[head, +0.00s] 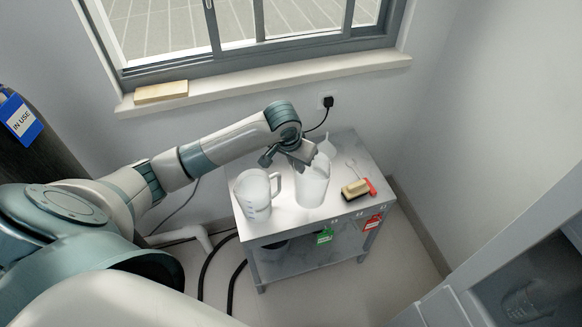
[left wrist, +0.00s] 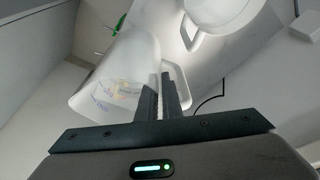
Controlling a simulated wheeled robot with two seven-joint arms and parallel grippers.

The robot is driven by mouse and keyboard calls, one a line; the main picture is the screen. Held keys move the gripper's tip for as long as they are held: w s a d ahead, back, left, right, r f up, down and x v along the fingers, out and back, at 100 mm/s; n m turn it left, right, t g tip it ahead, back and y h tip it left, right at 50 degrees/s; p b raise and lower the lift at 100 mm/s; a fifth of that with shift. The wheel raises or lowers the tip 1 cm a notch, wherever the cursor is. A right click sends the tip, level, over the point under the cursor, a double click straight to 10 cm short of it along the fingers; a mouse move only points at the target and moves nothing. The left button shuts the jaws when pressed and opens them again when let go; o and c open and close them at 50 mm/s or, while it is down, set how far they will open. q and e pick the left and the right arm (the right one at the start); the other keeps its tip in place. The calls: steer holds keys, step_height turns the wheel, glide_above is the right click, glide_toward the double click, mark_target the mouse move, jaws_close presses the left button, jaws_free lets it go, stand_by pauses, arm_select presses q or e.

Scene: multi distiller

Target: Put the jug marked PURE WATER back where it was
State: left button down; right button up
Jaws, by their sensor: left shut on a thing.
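Two white, translucent jugs are at the small grey table (head: 283,222). The left jug (head: 257,199) stands upright with its handle to the right. The right jug (head: 312,190) is beside it, with my left gripper (head: 306,158) at its upper back. In the left wrist view my left gripper (left wrist: 164,82) is shut on the handle of this jug (left wrist: 118,68), which carries small blue and yellow marks. No PURE WATER lettering can be read on either jug. I cannot tell whether the held jug touches the tabletop. My right gripper is out of view.
A sponge-like block or brush (head: 355,189) and a red-handled tool (head: 370,187) lie at the table's right. A green tag (head: 324,236) and a red tag (head: 373,222) hang at the front edge. A black plug (head: 328,102) is in the wall behind. Hoses run down left of the table.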

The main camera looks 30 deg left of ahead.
arm_select(q)
steer(key=w+a+f, duration=0.3)
steer(key=w+a, duration=0.1)
steer(key=shift+a+f+p, duration=0.3)
steer(key=shift+a+p, duration=0.1)
steer(key=shift+s, duration=0.1)
step_height(320, 180, down, 4)
steer(key=shift+p, duration=0.55)
